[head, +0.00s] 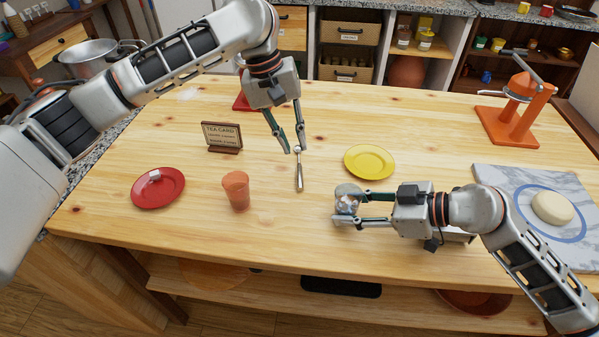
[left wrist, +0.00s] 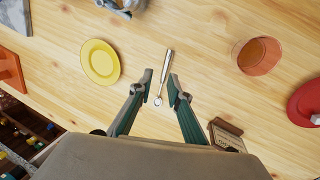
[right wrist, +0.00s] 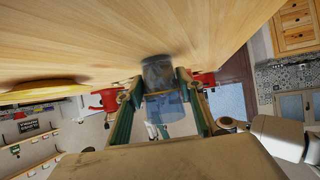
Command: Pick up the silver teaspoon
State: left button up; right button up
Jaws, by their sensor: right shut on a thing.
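The silver teaspoon (head: 300,178) lies flat on the wooden table, its handle pointing towards the front edge. It also shows in the left wrist view (left wrist: 166,66), its rounded end between the fingers as seen from there. My left gripper (head: 296,149) is open, pointing down over that end, with a finger on each side; whether the tips touch the table is unclear. The jar is partly hidden by the fingers.
An orange cup (head: 236,192) and a red plate (head: 146,200) stand left of the spoon, with a tea card sign (head: 222,136) behind. A yellow plate (head: 370,161) lies to the right. A marble board (head: 500,178) and an orange stand (head: 512,126) are further right.

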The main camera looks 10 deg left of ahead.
aim_at(299, 176)
pick_arm(q)
jog(key=shift+y, duration=0.4)
jog(key=f, duration=0.7)
jog(key=d+f, duration=0.1)
jog(key=f, duration=0.2)
jog(key=shift+w+f, duration=0.3)
jog(key=shift+f, duration=0.05)
grip_shut()
